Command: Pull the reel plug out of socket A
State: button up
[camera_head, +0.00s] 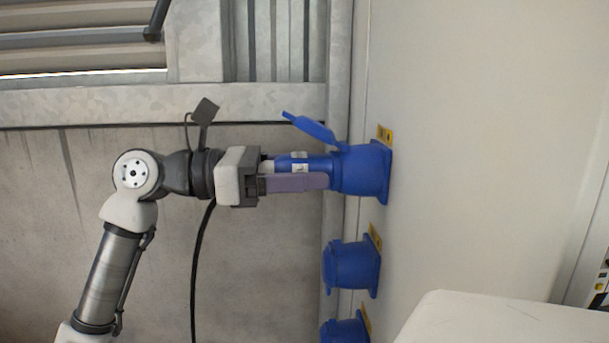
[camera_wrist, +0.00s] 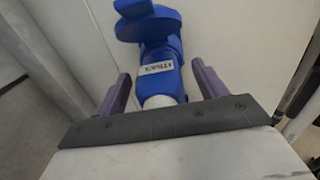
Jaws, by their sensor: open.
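The blue reel plug (camera_head: 300,164) sits in the top blue socket (camera_head: 362,169) on the pale panel, whose blue lid (camera_head: 312,127) is flipped up. The plug also shows in the wrist view (camera_wrist: 158,72), with a white label and a pale rear end. My gripper (camera_head: 318,181) is open around the plug; in the wrist view its purple fingers (camera_wrist: 161,88) stand one on each side with gaps between them and the plug. The letter of the socket is too small to read.
Two more blue sockets (camera_head: 352,268) (camera_head: 345,330) are below on the same panel, with yellow tags beside them. A black cable (camera_head: 196,270) hangs below my wrist. A pale rounded surface (camera_head: 490,318) fills the lower right. A galvanised beam (camera_head: 160,103) runs behind my arm.

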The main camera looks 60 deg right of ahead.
jog(key=shift+s+d+f, duration=0.15)
jog(key=shift+s, duration=0.5)
jog(key=c, duration=1.5)
jog(key=shift+w, duration=0.1)
jog(key=shift+w+a, duration=0.35)
jog(key=shift+w, duration=0.05)
jog(key=shift+v, duration=2.3)
jog(key=shift+d, duration=0.1)
